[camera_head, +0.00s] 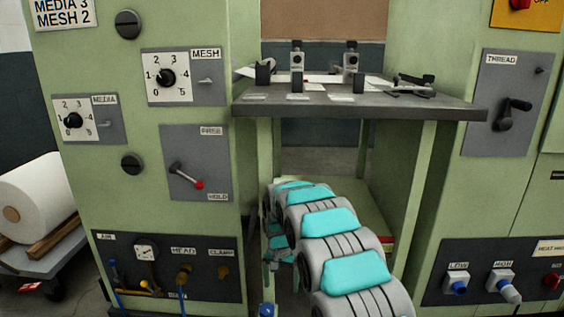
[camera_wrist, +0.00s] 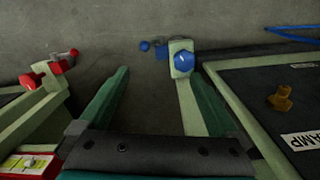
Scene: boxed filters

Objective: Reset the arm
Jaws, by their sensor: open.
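My gripper (camera_wrist: 160,76) shows in the wrist view with its two green fingers spread apart and nothing between them. Beyond the fingers is the grey floor, and a pale green post with a blue knob (camera_wrist: 183,62) lies close by the right fingertip. In the head view my grey and teal arm rises from the bottom right, then bends down in front of the gap under the shelf. The gripper's fingers cannot be made out clearly there.
A dark shelf (camera_head: 437,101) with clamps stands above the arm. The left green cabinet carries a MEDIA dial (camera_head: 73,120), a MESH dial (camera_head: 167,77) and a red-tipped lever (camera_head: 199,184). A lower panel with a yellow valve (camera_head: 223,271) is left of the arm. A white roll (camera_head: 45,195) lies far left.

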